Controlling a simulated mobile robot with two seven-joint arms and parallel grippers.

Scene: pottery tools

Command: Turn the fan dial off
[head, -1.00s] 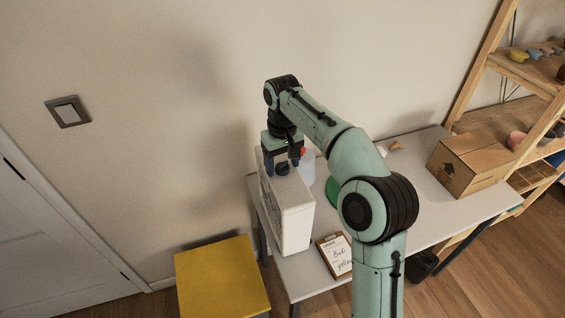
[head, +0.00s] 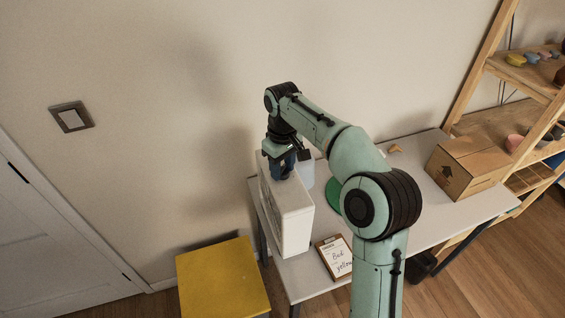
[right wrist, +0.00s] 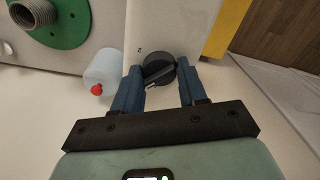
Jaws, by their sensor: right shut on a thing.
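The fan is a white box-shaped unit (head: 292,225) standing on the grey table against the wall. In the right wrist view its black dial (right wrist: 158,68) sits on the white top face (right wrist: 185,30). My right gripper (head: 285,172) is over the top of the unit, pointing down. In the right wrist view the blue fingers of my right gripper (right wrist: 160,88) lie on either side of the dial and are shut on it. In the head view the gripper mostly hides the dial. My left gripper is not in view.
A clear container (right wrist: 103,70) with a red part and a green disc (right wrist: 62,22) are close beside the unit. A clipboard (head: 335,257) lies in front. A cardboard box (head: 467,165) is at the right. A yellow stool (head: 222,280) stands left of the table.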

